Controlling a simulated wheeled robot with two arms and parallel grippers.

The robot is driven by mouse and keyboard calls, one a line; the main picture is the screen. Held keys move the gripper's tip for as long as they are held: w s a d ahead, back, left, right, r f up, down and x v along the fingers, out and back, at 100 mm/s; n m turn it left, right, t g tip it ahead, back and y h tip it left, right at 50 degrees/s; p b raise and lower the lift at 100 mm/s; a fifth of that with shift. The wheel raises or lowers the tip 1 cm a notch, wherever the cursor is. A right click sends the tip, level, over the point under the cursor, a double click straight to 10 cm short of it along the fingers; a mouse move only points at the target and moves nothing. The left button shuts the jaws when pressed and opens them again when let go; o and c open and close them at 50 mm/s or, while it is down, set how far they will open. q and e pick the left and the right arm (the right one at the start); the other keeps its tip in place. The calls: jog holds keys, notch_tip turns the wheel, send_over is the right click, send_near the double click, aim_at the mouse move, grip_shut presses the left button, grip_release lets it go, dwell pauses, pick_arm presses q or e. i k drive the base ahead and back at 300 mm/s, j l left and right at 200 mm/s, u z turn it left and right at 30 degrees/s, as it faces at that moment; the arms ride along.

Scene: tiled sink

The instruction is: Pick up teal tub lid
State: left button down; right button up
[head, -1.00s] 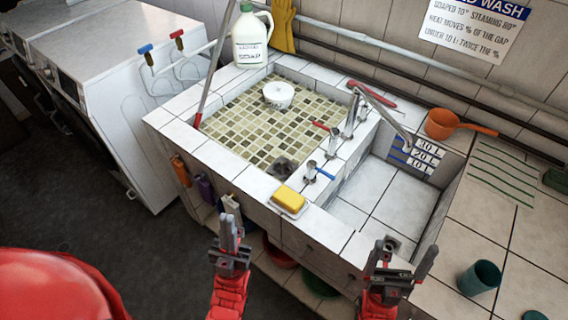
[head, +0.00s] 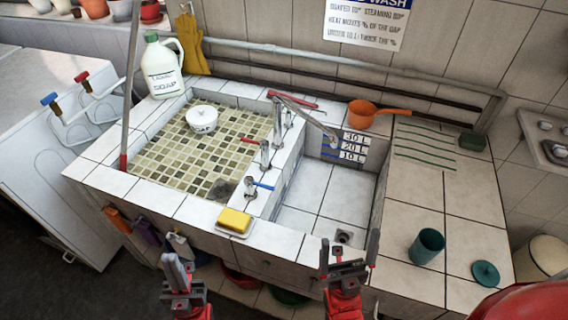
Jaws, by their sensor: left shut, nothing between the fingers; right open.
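The teal tub lid (head: 485,274) is a small round disc with a knob. It lies flat on the tiled counter at the lower right, near the counter's front edge. A teal tub (head: 427,247) stands upright just left of it, apart from it. My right gripper (head: 349,247) is open and empty over the front of the right basin, well left of the lid and the tub. My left gripper (head: 178,266) is shut and empty in front of the sink's front wall, far from the lid.
A yellow sponge (head: 235,220) on a white dish sits on the sink's front rim. The taps (head: 264,155) and a spout rise between the two basins. An orange pan (head: 372,113) and a green block (head: 472,143) stand at the back. The counter behind the tub is clear.

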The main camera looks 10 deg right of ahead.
aim_at(485, 275)
jog(key=k+l+z, duration=0.1)
jog(key=z, duration=1.3)
